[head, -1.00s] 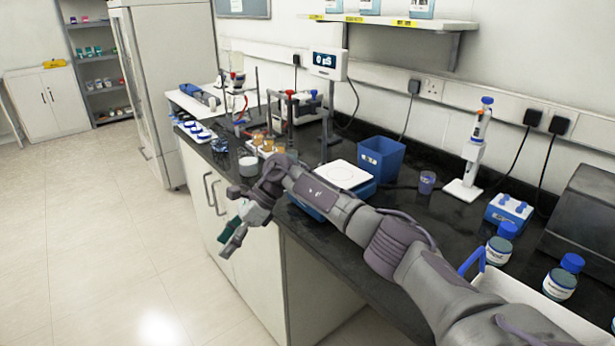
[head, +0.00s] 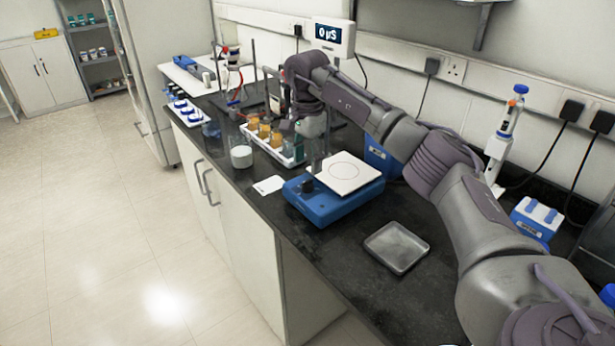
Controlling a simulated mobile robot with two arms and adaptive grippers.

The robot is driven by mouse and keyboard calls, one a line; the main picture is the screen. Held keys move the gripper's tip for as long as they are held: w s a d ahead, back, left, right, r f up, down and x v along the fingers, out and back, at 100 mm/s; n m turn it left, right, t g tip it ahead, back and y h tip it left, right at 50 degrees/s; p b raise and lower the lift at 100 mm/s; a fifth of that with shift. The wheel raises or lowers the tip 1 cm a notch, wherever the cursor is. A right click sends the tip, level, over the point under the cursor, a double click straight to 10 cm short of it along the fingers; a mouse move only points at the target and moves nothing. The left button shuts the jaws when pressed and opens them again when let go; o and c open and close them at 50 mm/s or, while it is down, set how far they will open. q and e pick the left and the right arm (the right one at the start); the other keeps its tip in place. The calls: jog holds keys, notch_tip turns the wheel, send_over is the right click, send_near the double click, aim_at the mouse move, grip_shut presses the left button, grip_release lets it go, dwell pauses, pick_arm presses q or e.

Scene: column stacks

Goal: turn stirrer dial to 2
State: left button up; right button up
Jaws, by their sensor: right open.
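The stirrer (head: 322,208) is a blue box with a white square top plate (head: 345,172), standing on the black bench near its front edge. A small dark dial (head: 308,185) shows at its left front; its setting is too small to read. My right gripper (head: 309,156) points down just above and behind the dial, close to the left edge of the plate. It is open, with nothing seen between its fingers, and looks apart from the dial. My left gripper is not in view.
A rack of amber-filled vials (head: 266,134) stands left of the gripper, with a white-filled beaker (head: 241,156) beside it. A white card (head: 268,185) lies left of the stirrer. An empty metal tray (head: 396,247) lies to its right.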

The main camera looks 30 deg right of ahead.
aim_at(308, 180)
notch_tip(308, 180, down, 5)
jog(key=shift+f+p, duration=0.1)
jog(key=shift+p, duration=0.25)
jog(key=shift+f, duration=0.25)
jog(key=shift+w+f, duration=0.1)
jog(key=shift+f, duration=0.05)
jog(key=shift+c, duration=0.3)
jog(key=c, duration=0.5)
grip_shut()
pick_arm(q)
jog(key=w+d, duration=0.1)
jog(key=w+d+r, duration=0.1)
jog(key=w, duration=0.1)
